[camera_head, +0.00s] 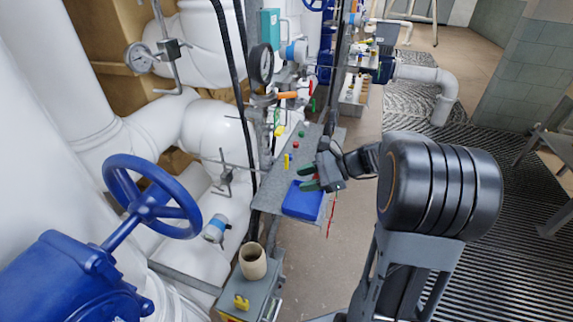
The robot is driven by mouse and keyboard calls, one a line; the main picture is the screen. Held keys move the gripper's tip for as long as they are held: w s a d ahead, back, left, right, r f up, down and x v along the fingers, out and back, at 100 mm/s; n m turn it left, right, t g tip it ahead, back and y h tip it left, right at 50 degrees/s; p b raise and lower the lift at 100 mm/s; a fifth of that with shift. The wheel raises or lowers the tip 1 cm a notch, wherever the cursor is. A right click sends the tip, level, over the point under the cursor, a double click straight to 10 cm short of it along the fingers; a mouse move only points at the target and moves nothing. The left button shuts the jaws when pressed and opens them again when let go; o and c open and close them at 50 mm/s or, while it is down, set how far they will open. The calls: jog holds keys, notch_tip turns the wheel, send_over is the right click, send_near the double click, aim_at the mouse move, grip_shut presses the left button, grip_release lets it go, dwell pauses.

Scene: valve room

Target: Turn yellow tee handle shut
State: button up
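Several small yellow parts show, and I cannot tell for sure which is the tee handle. One yellow part (286,161) stands upright on the grey shelf, left of my gripper and apart from it. Another yellow piece (280,130) is farther back by the pipe fittings. A third yellow piece (241,302) is on the grey box at the bottom. My gripper (307,177) is above the shelf's right side, pointing left, with its green-tipped fingers apart and nothing seen between them.
A blue tray (302,201) is on the shelf (268,190) just below my gripper. A beige cup (252,261) stands on the grey box (262,293). A large blue handwheel (150,198) and white pipes fill the left. Orange-handled fittings and gauges are behind.

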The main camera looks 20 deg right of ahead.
aim_at(287, 155)
jog(key=w+d+f+m+t+y+b, duration=0.2)
jog(key=w+d+m+t+y, duration=0.1)
jog(key=w+d+m+t, duration=0.5)
jog(key=shift+n+g, duration=0.5)
jog(key=shift+g, duration=0.4)
jog(key=x, duration=0.5)
jog(key=p+x, duration=0.1)
jog(key=x, duration=0.5)
jog(key=shift+s+a+f, duration=0.2)
jog(key=shift+s+a, duration=0.1)
jog(key=shift+s, duration=0.05)
grip_shut()
